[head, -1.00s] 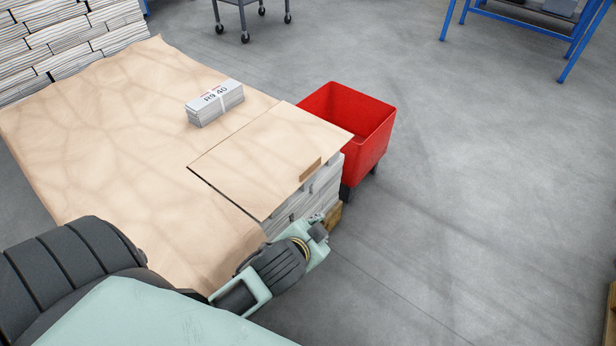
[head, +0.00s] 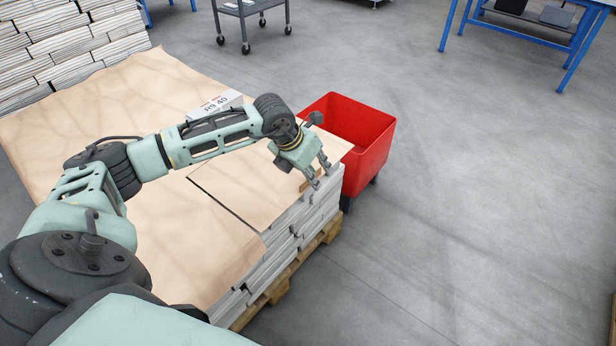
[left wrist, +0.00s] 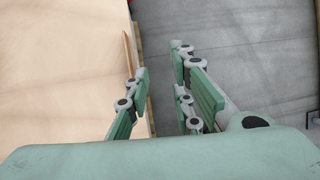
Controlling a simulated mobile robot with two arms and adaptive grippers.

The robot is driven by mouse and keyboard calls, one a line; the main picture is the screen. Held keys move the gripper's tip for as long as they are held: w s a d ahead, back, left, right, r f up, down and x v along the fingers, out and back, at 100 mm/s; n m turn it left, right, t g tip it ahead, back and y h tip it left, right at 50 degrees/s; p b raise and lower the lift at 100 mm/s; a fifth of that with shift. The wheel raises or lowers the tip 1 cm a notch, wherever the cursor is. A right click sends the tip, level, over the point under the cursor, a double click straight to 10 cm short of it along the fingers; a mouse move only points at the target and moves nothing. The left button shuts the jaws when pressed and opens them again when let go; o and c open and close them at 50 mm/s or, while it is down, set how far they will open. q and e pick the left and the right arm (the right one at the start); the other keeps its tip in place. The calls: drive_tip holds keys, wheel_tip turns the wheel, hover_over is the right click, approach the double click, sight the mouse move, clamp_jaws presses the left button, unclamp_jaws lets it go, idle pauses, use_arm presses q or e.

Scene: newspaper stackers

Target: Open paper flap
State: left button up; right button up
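The paper flap (head: 240,185) is a tan rectangular sheet, cut along its near left side, lying flat on the front right corner of the paper-covered stack. A small brown tab (head: 304,187) sits at its right edge, partly hidden by my gripper. My left gripper (head: 323,173) is over the flap's right edge, pointing down beside the tab. In the left wrist view the gripper (left wrist: 158,75) is open and empty, with the tan paper (left wrist: 60,65) on its left and a thin raised brown edge (left wrist: 129,55) near the left finger. Contact cannot be told. My right gripper is not in view.
A red bin (head: 372,145) stands close behind the stack's right corner. A labelled paper bundle (head: 222,100) lies on the brown sheet, partly behind my arm. A wooden pallet (head: 275,290) is under the stack. The grey floor to the right is clear.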

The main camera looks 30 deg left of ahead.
sight(308, 185)
use_arm(q)
drive_tip(key=shift+y, duration=0.7)
drive_tip(key=a, duration=0.4)
drive_tip(key=b+x, duration=0.1)
drive_tip(key=x, duration=0.5)
drive_tip(key=shift+f, duration=0.2)
drive_tip(key=shift+w+f+b, duration=0.15)
drive_tip(key=shift+f+b, duration=0.15)
drive_tip(key=shift+f, duration=0.2)
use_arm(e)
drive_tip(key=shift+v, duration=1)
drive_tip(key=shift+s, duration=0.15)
use_arm(q)
drive_tip(key=c, duration=0.5)
clamp_jaws()
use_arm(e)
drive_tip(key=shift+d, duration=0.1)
use_arm(q)
drive_tip(key=shift+a+r, duration=0.1)
